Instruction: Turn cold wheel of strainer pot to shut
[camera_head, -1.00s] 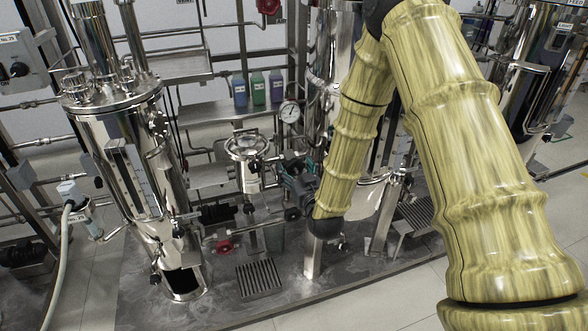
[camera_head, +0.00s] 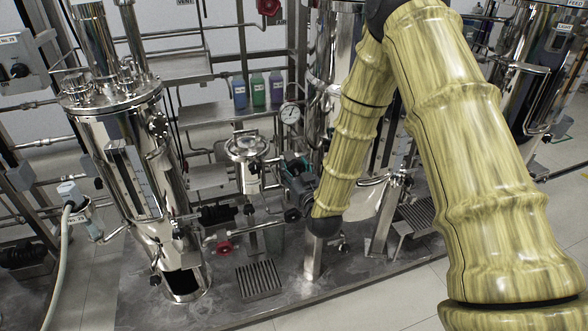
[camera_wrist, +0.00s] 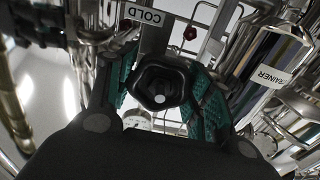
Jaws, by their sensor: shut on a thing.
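The cold wheel (camera_wrist: 158,88) is a small black lobed knob with a pale centre, in the middle of the wrist view. A white COLD tag (camera_wrist: 144,17), upside down in this view, is just above it. My gripper (camera_wrist: 163,92) has its teal-padded fingers on either side of the wheel and is shut on it. The strainer pot (camera_head: 247,150) is a small steel vessel with a round lid, just left of my gripper (camera_head: 284,166) in the head view. There the wheel cannot be made out behind my gripper.
A pressure gauge (camera_head: 291,113) stands above my gripper. A red wheel (camera_head: 224,248) and a floor grate (camera_head: 258,280) are below. A large steel tank (camera_head: 125,160) is left.

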